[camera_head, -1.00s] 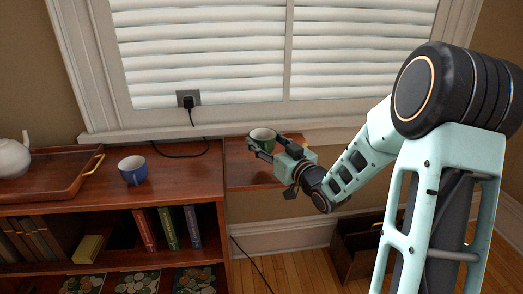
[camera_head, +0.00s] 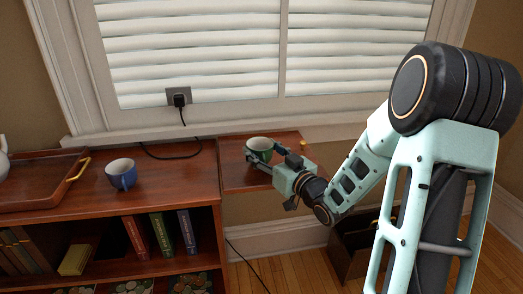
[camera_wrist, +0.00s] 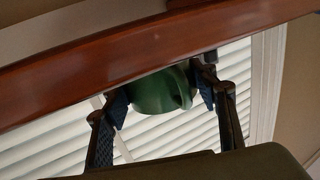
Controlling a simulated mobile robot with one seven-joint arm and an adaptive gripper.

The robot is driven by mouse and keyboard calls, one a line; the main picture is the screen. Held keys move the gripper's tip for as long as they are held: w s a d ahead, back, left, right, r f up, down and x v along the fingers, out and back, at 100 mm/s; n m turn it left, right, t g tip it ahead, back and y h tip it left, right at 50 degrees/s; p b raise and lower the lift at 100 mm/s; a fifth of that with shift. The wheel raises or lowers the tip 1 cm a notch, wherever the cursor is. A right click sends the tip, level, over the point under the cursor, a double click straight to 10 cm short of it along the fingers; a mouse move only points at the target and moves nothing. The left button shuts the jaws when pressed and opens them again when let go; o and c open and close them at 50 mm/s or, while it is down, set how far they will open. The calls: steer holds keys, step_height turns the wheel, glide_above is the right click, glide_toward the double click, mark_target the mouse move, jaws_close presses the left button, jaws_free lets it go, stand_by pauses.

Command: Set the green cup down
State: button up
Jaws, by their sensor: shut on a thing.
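My gripper (camera_head: 262,155) is shut on the green cup (camera_head: 258,144), with one finger on each side of it. The cup is upright over the small wooden side ledge (camera_head: 238,177), right of the bookcase top. In the wrist view the picture is upside down: the green cup (camera_wrist: 160,92) sits between both dark fingers (camera_wrist: 165,98), its base side against the reddish wooden ledge (camera_wrist: 120,52). I cannot tell for sure whether the base touches the wood or hovers just above it.
A blue cup (camera_head: 121,174) stands on the bookcase top (camera_head: 185,177), left of the ledge. A wooden tray (camera_head: 40,185) with a brass handle lies further left. A black cord runs from the wall outlet (camera_head: 178,96) across the top. The window is behind the ledge.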

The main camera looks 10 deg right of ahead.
steer(key=o, duration=1.4)
steer(key=shift+c, duration=0.2)
steer(key=shift+r+p, duration=0.25)
steer(key=shift+p, duration=0.1)
steer(key=p+v, duration=0.2)
steer(key=v, duration=1)
steer(key=shift+f, duration=0.2)
